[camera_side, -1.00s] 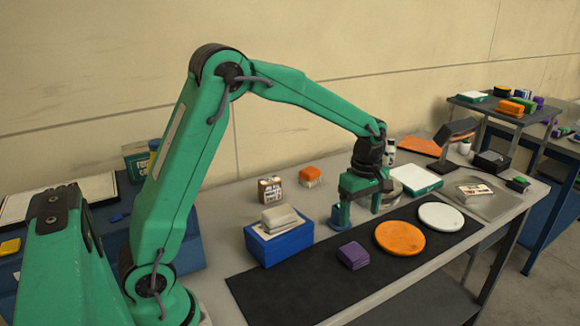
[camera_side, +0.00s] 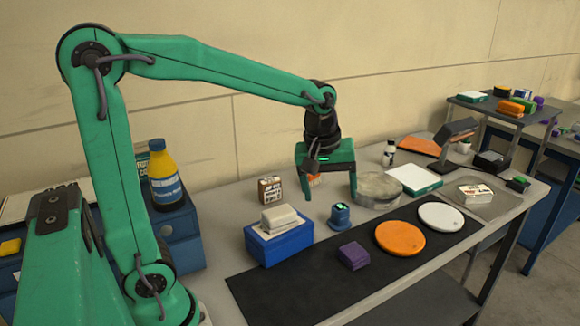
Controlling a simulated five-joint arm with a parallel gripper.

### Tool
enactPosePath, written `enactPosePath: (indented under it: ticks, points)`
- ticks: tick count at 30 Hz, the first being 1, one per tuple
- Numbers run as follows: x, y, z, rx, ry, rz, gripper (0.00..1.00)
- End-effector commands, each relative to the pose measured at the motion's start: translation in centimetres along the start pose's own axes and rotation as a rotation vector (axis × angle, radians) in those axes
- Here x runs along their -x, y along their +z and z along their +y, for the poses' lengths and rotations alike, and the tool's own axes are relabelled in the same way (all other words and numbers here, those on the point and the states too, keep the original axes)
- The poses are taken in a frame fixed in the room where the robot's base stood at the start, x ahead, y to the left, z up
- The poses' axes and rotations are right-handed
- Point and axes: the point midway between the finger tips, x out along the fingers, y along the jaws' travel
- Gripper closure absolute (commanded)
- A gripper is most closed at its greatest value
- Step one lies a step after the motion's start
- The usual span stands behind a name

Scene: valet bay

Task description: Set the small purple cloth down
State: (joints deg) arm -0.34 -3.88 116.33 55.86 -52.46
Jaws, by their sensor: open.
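The small purple cloth (camera_side: 354,255), a folded block, lies on the black mat (camera_side: 285,292), left of an orange disc. My gripper (camera_side: 329,194) is open, with its two fingers pointing down and spread apart. It hangs above and behind the cloth, clear of it. Nothing shows between the fingers except an orange-topped item in the background, partly hidden by the gripper.
An orange disc (camera_side: 399,238) and a white disc (camera_side: 441,216) lie on the mat. A blue cylinder (camera_side: 340,217) stands behind the cloth. A blue box (camera_side: 279,243) bears a pale block (camera_side: 279,218). A round grey tin (camera_side: 379,188) stands behind.

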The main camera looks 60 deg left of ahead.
Motion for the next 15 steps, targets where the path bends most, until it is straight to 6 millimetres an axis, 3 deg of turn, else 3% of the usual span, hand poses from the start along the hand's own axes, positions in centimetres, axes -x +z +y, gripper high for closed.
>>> enactPosePath:
  ticks: [6,15]
  points:
    - [2.8,2.4,-3.0,-0.242,0.059,0.057,0.24]
    - [4.7,5.7,-7.2,-0.575,0.112,0.152,0.24]
